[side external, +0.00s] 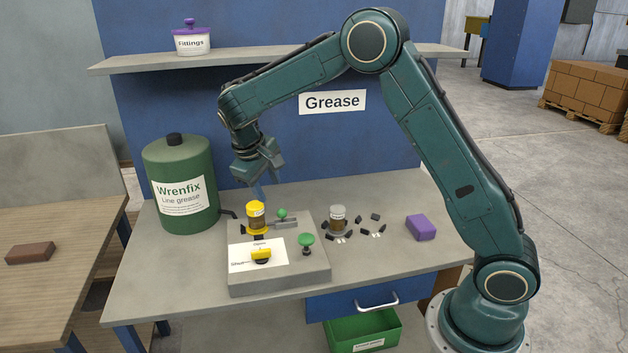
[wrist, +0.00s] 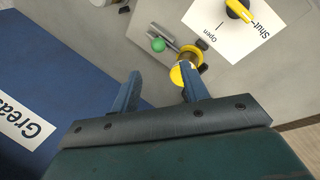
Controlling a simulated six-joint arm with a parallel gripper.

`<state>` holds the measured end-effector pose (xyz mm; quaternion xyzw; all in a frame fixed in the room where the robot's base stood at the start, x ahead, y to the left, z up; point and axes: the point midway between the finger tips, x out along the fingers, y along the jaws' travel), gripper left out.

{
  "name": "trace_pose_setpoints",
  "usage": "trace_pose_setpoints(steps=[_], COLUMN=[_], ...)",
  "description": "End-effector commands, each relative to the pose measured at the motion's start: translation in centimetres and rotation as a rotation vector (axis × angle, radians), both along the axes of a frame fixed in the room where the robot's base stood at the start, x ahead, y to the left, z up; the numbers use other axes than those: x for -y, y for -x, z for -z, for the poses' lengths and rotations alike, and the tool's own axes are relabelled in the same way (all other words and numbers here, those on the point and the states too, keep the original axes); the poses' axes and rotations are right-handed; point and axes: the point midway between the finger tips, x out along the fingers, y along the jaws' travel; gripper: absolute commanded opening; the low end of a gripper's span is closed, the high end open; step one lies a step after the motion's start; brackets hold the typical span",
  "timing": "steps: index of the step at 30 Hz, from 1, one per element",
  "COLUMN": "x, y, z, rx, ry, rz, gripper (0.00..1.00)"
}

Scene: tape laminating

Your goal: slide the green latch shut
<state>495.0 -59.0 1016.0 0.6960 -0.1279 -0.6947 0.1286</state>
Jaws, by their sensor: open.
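The green latch is a round green knob (side external: 282,213) on a grey slide bar at the back of a grey fixture block (side external: 280,283). In the wrist view the green knob (wrist: 158,45) and its bar lie just beyond the gap between my fingers. My gripper (side external: 258,188) is open and empty, above the back left of the block. In the wrist view my gripper's fingertips (wrist: 160,77) are apart, and the right one overlaps a yellow-topped jar (wrist: 186,72). That jar (side external: 257,220) stands left of the latch. I cannot tell the latch's exact slide position.
A yellow knob (side external: 262,254) on a white Open/Shut label and a green mushroom button (side external: 306,239) are on the block's front. A green grease drum (side external: 182,215) stands left. A second jar (side external: 338,217), small dark parts and a purple block (side external: 421,227) are right.

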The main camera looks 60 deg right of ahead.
Motion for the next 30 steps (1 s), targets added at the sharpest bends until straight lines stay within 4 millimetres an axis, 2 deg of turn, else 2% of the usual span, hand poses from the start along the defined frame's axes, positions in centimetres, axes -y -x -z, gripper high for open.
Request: trace_pose_setpoints(steps=[3,9,25,30], x=[-0.8,-1.4,-1.6,-1.5], y=[0.0,-0.1,0.0,0.6], z=[-1.8,-3.5,-4.1,-5.0], rx=[0.002,0.002,0.002,0.016], ry=[-0.002,-0.001,-0.002,-0.010], rz=[-0.002,-0.003,-0.002,-0.003], gripper=[0.45,0.45,0.45,0.45])
